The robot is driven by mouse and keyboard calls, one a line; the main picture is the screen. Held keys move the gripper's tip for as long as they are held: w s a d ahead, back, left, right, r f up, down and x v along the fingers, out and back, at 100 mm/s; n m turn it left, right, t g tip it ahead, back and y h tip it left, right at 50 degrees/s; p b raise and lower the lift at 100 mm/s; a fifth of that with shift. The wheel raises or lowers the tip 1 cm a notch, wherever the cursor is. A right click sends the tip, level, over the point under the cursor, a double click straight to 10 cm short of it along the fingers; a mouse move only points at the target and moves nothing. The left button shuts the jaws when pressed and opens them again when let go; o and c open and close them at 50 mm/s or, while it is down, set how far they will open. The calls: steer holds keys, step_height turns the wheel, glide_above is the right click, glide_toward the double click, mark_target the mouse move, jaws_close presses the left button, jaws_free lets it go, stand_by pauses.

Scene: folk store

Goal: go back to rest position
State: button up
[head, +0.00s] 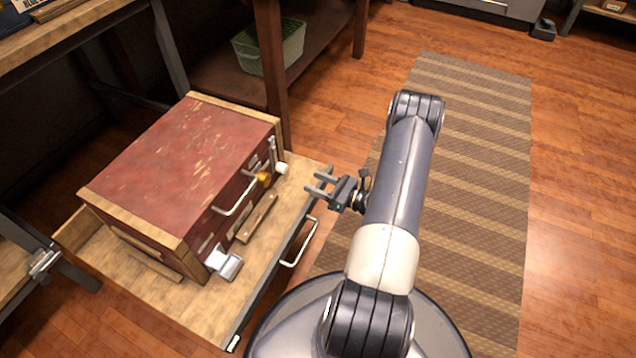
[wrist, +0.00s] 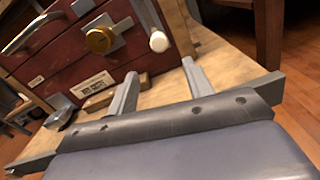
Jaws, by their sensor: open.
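My gripper (head: 321,183) is open and empty in the head view, to the right of the red wooden chest (head: 185,165). Its fingers point left toward the chest's front, apart from it. In the wrist view my gripper's two fingers (wrist: 160,82) are spread, with bare wood between them. The chest's red front (wrist: 75,60) shows ahead of them, with a brass knob (wrist: 100,40), a metal handle (wrist: 35,33) and a white-tipped lever (wrist: 158,40).
The chest stands on a wooden board (head: 285,215) with a metal handle (head: 302,243) on its front edge. A striped rug (head: 480,200) and open wooden floor (head: 575,180) lie to the right. A green basket (head: 268,45) sits on a shelf behind.

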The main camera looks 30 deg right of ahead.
mark_target(286, 167)
steer(key=b+x, duration=0.3)
steer(key=x, duration=0.7)
steer(key=shift+a+f, duration=0.1)
steer(key=shift+w+a+r+p, duration=0.15)
steer(key=shift+w+r+p, duration=0.25)
steer(key=shift+r+p, duration=0.35)
steer(key=shift+r, duration=0.55)
